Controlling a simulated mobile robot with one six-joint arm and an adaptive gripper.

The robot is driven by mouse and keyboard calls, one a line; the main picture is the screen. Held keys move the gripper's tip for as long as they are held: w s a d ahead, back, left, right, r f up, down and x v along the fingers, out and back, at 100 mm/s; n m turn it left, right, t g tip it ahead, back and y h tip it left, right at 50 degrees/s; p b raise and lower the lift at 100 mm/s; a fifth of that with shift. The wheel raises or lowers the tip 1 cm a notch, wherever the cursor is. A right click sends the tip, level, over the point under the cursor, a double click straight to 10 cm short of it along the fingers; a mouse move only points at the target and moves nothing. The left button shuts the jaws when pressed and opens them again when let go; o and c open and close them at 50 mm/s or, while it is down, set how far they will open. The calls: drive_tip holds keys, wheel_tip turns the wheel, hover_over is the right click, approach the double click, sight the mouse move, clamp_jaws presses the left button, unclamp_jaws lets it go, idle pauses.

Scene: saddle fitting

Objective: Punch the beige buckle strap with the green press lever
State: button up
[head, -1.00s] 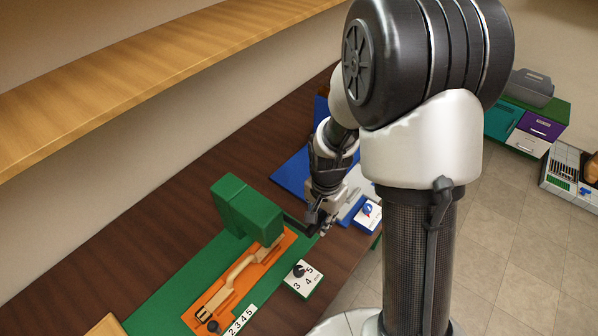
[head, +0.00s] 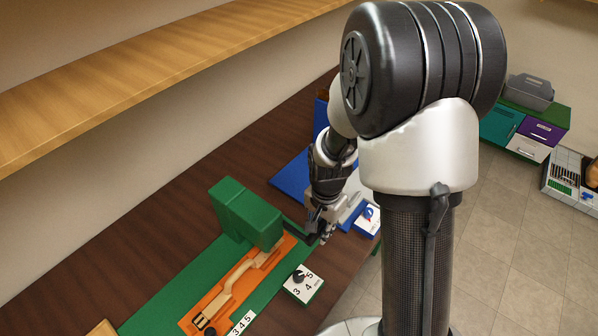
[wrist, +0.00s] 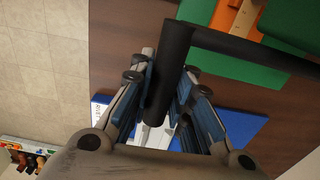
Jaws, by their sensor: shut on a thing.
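The green press (head: 245,212) stands on a green base on the dark wooden bench. The beige buckle strap (head: 236,276) lies along an orange bed (head: 248,287), its buckle at the near end and its far end running under the press head. My gripper (head: 322,230) is to the right of the press, shut on the black lever handle. In the wrist view the black lever (wrist: 250,46) rises between my fingers and bends right towards the green press. The punch point under the press head is hidden.
A white dial plate (head: 304,284) with numbers and a black knob sits beside the orange bed. A numbered strip (head: 243,322) lies near the buckle end. A blue mat (head: 290,178) lies behind my gripper. A wooden shelf (head: 150,80) runs above the bench.

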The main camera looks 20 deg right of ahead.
sight(322, 225)
drive_tip(key=shift+r+p, duration=1.25)
drive_tip(key=shift+r, duration=0.4)
